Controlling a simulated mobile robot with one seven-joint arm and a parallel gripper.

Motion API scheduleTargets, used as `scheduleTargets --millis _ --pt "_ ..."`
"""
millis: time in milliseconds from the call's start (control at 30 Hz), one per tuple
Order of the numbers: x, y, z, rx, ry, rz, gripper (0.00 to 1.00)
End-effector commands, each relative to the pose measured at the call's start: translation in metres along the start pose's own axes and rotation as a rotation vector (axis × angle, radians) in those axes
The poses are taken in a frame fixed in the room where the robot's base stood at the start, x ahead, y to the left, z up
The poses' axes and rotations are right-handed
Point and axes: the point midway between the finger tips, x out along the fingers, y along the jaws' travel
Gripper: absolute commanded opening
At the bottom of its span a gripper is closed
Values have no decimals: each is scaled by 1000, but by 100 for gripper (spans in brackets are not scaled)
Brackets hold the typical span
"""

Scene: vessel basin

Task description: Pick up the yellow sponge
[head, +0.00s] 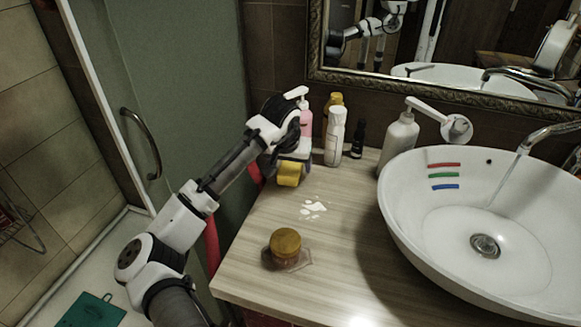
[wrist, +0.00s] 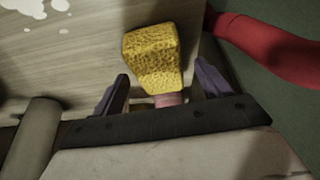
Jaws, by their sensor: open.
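The yellow sponge (head: 289,174) is at the back left of the wooden counter in the head view, just under my gripper. In the wrist view the sponge (wrist: 152,58) is a rough yellow block with its lower end between the two fingers of my gripper (wrist: 160,92). The fingers are open, with a gap on each side of the sponge. A small pink piece (wrist: 169,99) shows at the sponge's near end, close to the gripper's base. In the head view the arm hides part of the area around the sponge.
A pink pump bottle (head: 305,122), a white bottle (head: 335,137) and a dark bottle (head: 358,139) stand behind the sponge. An amber-lidded jar (head: 286,245) stands nearer on the counter (head: 340,240). White spill spots (head: 314,207) lie between. The basin (head: 405,200) is at right.

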Motion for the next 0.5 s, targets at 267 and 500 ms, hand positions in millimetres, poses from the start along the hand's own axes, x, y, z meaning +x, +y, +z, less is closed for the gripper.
scheduleTargets --millis 267,500 --pt "16 0 0 0 1 1 76" --pt "16 0 0 0 1 1 76"
